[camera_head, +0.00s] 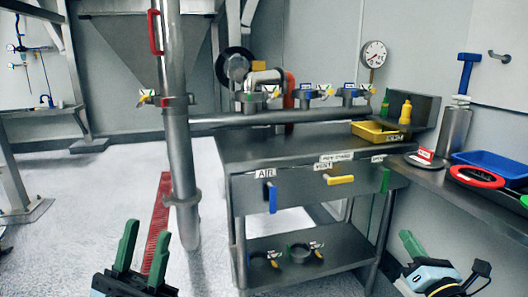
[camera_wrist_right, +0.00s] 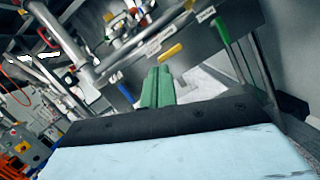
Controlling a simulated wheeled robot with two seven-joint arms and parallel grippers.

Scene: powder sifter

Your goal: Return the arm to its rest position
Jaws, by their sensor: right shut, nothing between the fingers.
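My left gripper (camera_head: 146,232) is at the bottom left of the head view. My right gripper (camera_head: 409,241) is at the bottom right of the head view, beside the steel table. In the right wrist view its green fingers (camera_wrist_right: 157,84) are together and hold nothing. Both grippers are apart from the equipment.
A steel table (camera_head: 300,150) with blue, yellow and green handles stands ahead. A vertical pipe (camera_head: 180,150) rises on the left. A side counter (camera_head: 470,205) on the right carries a blue tray (camera_head: 495,164) and a red ring (camera_head: 477,177). Open floor (camera_head: 80,200) lies left.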

